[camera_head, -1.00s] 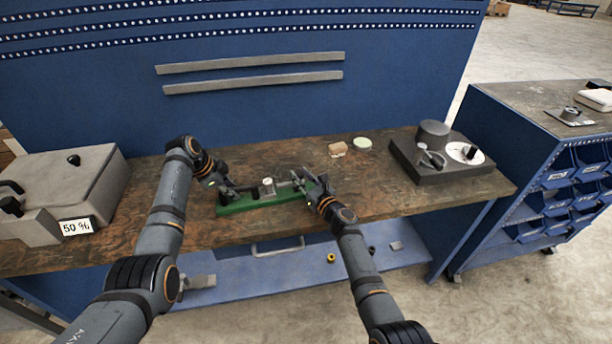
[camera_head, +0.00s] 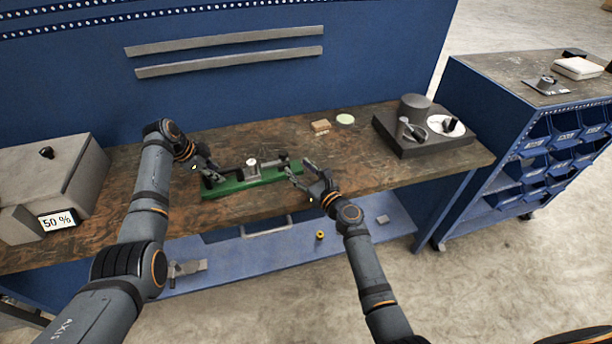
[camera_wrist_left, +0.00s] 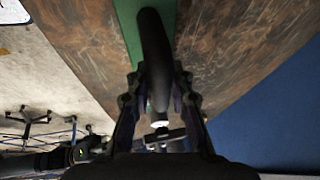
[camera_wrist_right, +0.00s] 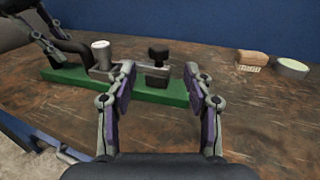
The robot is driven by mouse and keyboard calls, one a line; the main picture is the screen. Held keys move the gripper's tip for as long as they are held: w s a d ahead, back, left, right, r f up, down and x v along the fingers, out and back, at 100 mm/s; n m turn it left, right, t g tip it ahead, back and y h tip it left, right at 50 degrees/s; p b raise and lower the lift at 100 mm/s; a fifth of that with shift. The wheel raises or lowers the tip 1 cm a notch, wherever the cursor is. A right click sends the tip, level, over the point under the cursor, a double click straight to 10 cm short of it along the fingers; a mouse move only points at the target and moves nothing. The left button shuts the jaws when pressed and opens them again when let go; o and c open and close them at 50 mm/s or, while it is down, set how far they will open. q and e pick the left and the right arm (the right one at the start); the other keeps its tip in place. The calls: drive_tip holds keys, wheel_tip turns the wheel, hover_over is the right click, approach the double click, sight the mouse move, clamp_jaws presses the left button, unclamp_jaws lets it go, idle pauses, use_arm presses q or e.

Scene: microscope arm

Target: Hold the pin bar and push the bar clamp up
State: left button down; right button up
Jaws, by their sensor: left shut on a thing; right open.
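A green base (camera_head: 225,187) lies on the bench with a dark bar along its left part. My left gripper (camera_head: 209,174) is shut on this dark bar, which I take to be the pin bar (camera_wrist_left: 153,50), and it stands between the fingers in the left wrist view. A white-topped grey cylinder (camera_wrist_right: 101,55) sits mid-base. To its right is a grey block with a black knob (camera_wrist_right: 158,52); I cannot tell for sure which part is the bar clamp. My right gripper (camera_wrist_right: 159,75) is open and empty, in front of the base's right end and apart from it.
A grey box with a "50 %" display (camera_head: 57,220) stands at the left. A small brown block (camera_head: 320,126) and a pale round dish (camera_head: 345,119) lie behind. A dark plinth with instruments (camera_head: 420,140) is at the right.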

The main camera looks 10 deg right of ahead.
sight(286, 156)
drive_tip(key=shift+v, duration=2)
drive_tip(key=x, duration=1.3)
drive_tip(key=shift+w+a, duration=0.2)
drive_tip(key=shift+w, duration=0.1)
drive_tip(key=shift+c, duration=0.3)
clamp_jaws()
